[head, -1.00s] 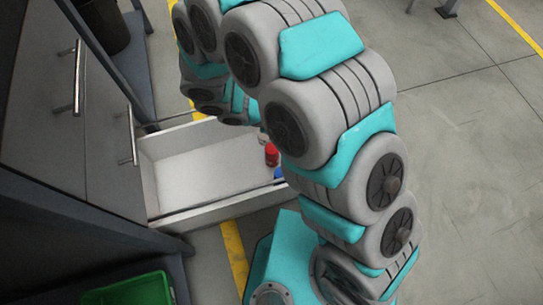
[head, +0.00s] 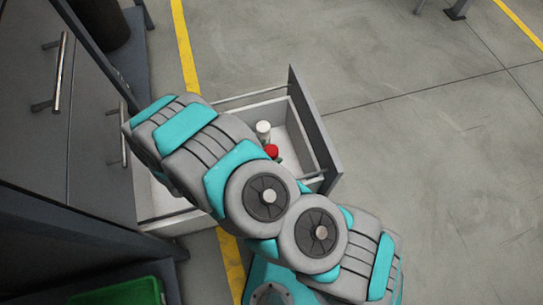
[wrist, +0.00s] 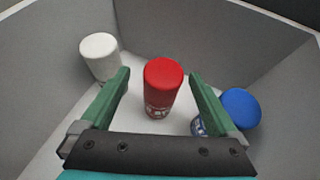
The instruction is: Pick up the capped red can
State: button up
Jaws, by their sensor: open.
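The red-capped can (wrist: 162,85) stands upright in the open drawer, in the middle of the wrist view. Its red cap also shows in the head view (head: 271,151), partly hidden by my arm. My gripper (wrist: 158,84) is open, with one green finger at the left and one at the right of the red-capped can. The fingers appear apart from it. In the head view my gripper is hidden behind my arm.
A white-capped can (wrist: 100,55) stands left of the red one, and a blue-capped can (wrist: 240,108) stands close by the right finger. The drawer walls (wrist: 215,40) enclose them. A green bin (head: 118,292) sits at the lower left.

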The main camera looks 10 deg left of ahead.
aim_at(276, 151)
jog(key=x, duration=0.4)
jog(key=shift+s+d, duration=0.15)
jog(key=shift+s, duration=0.05)
jog(key=shift+w+d+f, duration=0.2)
jog(key=shift+w+f, duration=0.05)
jog(key=shift+w, duration=0.2)
jog(key=shift+c, duration=0.3)
grip_shut()
